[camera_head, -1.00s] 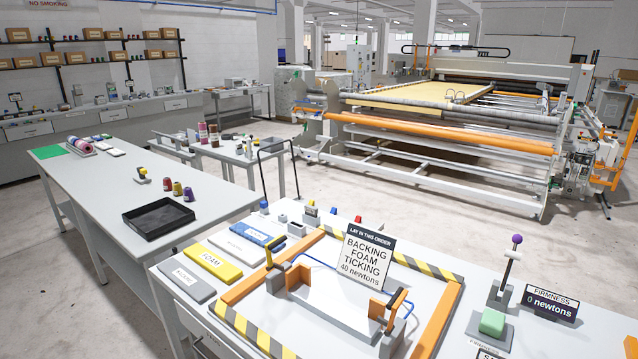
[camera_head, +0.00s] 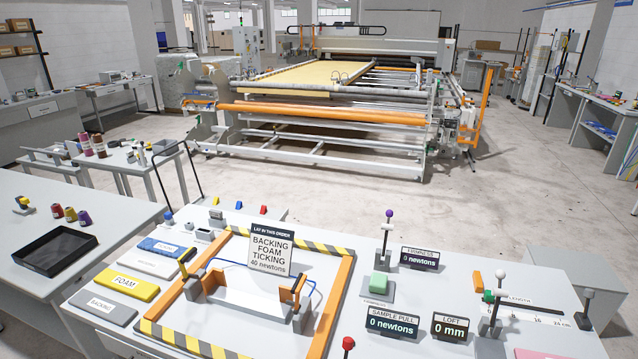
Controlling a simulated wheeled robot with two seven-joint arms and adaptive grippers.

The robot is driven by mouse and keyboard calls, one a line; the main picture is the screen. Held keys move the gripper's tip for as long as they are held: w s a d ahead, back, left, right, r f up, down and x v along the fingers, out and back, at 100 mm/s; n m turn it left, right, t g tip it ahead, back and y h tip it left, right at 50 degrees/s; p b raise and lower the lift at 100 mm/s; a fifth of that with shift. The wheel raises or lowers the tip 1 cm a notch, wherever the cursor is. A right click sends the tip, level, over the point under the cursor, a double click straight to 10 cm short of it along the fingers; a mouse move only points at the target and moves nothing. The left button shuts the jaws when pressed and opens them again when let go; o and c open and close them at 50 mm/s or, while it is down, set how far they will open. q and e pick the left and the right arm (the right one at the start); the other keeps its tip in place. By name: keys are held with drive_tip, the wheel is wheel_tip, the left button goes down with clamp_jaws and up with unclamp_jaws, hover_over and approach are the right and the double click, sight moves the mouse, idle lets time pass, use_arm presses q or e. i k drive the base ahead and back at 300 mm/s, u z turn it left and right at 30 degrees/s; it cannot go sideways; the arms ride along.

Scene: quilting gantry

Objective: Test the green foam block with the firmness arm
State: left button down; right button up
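Neither of my grippers is in view.
A sample pull display (camera_head: 392,324) and a loft display (camera_head: 450,327) stand in front of the block. A red-knobbed lever (camera_head: 348,344) is at the front edge. An orange frame (camera_head: 330,317) with clamps lies to the left. A white-knobbed loft gauge (camera_head: 495,305) stands to the right.

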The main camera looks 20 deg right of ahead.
sight(389, 213)
drive_tip(key=z, duration=0.6)
drive_tip(key=i, duration=0.55)
drive_tip(key=z, duration=0.3)
